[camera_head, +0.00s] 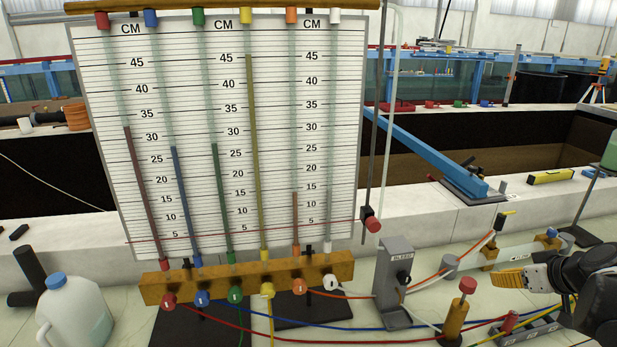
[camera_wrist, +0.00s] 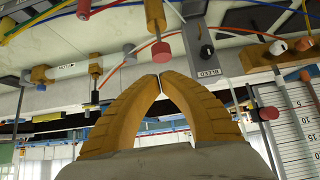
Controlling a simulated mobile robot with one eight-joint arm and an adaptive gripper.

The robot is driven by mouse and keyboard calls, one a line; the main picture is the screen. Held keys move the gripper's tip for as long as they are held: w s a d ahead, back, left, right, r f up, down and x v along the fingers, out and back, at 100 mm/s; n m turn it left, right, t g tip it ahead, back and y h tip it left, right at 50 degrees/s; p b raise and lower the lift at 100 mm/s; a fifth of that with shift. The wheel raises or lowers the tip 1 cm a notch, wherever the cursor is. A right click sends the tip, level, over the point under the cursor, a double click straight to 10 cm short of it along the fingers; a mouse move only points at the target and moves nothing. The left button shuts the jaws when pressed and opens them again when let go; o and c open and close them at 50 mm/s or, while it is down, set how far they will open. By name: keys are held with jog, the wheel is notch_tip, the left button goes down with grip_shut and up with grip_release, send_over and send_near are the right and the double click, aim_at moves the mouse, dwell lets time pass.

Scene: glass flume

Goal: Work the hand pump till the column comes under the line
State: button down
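An upright brass cylinder with a red knob (camera_head: 456,317), which looks like the hand pump, stands on the bench at lower right; it also shows in the wrist view (camera_wrist: 154,15). My gripper (camera_head: 497,279) is right of and apart from it; in the wrist view its yellow fingertips (camera_wrist: 160,76) meet with nothing between them. The gauge board (camera_head: 230,110) carries six tubes. Red (camera_head: 143,190) reads about 32, blue (camera_head: 184,200) and green (camera_head: 221,200) about 27, yellow (camera_head: 256,150) about 46, orange (camera_head: 295,220) about 14; the white tube's level is unclear. A thin red line (camera_head: 130,242) crosses low.
A grey box marked BLEED (camera_head: 395,285) stands left of the pump. Coloured hoses cross the bench from the brass manifold (camera_head: 190,284). A jug (camera_head: 75,315) is at far left. A red slider (camera_head: 372,222) hangs beside the board.

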dwell(0.4)
notch_tip(320, 180, up, 5)
jog(key=shift+p, duration=0.5)
jog(key=b, duration=0.4)
send_over(472, 282)
jog(key=f, duration=0.7)
jog(key=shift+s, duration=0.25)
jog(key=f, duration=0.2)
jog(key=shift+w+f+b, duration=0.25)
jog(key=shift+f+b, duration=0.05)
jog(key=shift+b, duration=0.1)
jog(key=shift+f, duration=0.75)
jog(key=shift+b, duration=0.3)
